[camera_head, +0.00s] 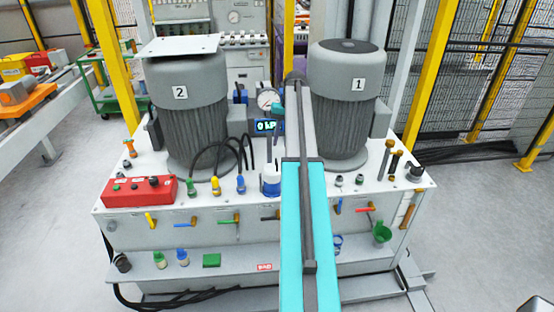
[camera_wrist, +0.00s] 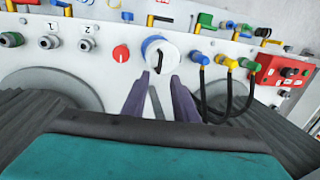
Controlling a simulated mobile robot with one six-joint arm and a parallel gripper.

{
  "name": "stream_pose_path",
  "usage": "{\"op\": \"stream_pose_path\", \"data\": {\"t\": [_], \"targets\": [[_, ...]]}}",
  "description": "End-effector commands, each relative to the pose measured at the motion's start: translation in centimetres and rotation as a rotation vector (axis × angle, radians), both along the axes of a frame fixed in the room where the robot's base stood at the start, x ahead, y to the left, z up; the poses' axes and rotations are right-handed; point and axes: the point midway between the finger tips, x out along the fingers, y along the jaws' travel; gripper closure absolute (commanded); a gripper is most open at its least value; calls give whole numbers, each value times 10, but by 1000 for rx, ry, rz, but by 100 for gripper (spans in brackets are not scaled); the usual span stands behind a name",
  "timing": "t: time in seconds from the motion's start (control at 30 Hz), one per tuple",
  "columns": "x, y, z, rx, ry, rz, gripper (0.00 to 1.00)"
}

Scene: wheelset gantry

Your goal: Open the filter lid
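The filter (camera_head: 271,183) is a white and blue cylinder standing on the white deck in the head view, just left of my arm, which hides part of its surroundings. In the wrist view I see it from above: the filter lid (camera_wrist: 155,44) is a white round top with a blue edge and a dark curved handle. My gripper (camera_wrist: 160,82) is in the lower middle of the wrist view. In the head view the fingers are not clearly visible.
Black hoses run from yellow (camera_wrist: 231,63) and green (camera_wrist: 252,65) connectors beside the filter. A red control box (camera_head: 140,190) is at left.

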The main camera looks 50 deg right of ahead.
Motion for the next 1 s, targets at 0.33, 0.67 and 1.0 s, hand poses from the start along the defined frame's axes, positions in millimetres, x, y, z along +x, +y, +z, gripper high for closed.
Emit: {"op": "stream_pose_path", "data": {"t": [0.33,0.67,1.0], "targets": [[5,7,-50,0,0,-1,74],[9,11,-75,-1,-1,0,74],[10,11,-76,-1,-1,0,74]]}}
